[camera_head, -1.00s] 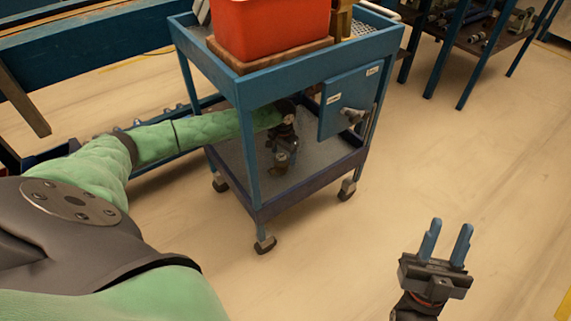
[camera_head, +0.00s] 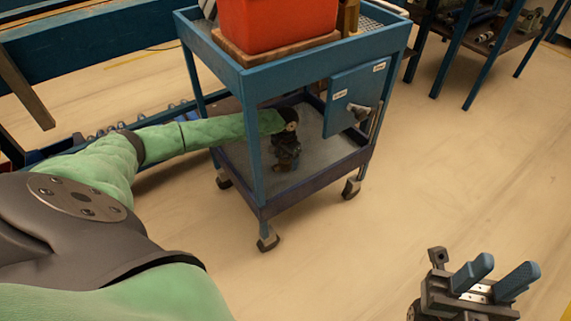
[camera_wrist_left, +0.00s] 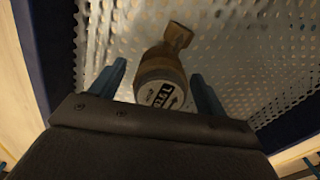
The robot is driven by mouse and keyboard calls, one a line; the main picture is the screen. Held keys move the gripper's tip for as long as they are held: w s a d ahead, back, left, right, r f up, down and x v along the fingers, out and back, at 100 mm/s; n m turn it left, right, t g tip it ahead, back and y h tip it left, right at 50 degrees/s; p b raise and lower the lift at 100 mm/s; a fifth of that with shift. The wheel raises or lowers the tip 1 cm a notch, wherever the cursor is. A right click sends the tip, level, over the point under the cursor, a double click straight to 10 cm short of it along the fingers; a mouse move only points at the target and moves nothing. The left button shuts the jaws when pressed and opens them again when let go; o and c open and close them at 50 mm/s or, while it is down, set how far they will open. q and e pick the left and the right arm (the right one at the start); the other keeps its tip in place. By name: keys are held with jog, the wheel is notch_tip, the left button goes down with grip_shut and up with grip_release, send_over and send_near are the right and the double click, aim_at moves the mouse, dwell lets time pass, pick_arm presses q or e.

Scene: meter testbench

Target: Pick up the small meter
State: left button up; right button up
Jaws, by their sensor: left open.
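The small meter (camera_wrist_left: 158,92) shows in the left wrist view as a round body with a pale labelled face and a brass-coloured fitting at its far end. It lies on the perforated lower shelf (camera_wrist_left: 235,50) of the blue cart. My left gripper (camera_wrist_left: 158,70) is open, with one blue finger on each side of the meter; I cannot tell whether either touches it. In the head view my left arm reaches between the cart posts and its gripper (camera_head: 286,155) points down at the shelf, largely covering the meter. My right gripper (camera_head: 509,265) is open and empty, over the floor at lower right.
The blue cart (camera_head: 262,82) has posts close around my left arm. A red bin (camera_head: 275,22) stands on its top, and a blue panel box (camera_head: 353,98) hangs at its right side. Shelving (camera_head: 480,55) stands at the back right. The floor at right is clear.

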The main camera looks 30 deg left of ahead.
pick_arm(q)
jog(key=shift+f, duration=1.2)
jog(key=c, duration=1.4)
jog(key=shift+r, duration=0.1)
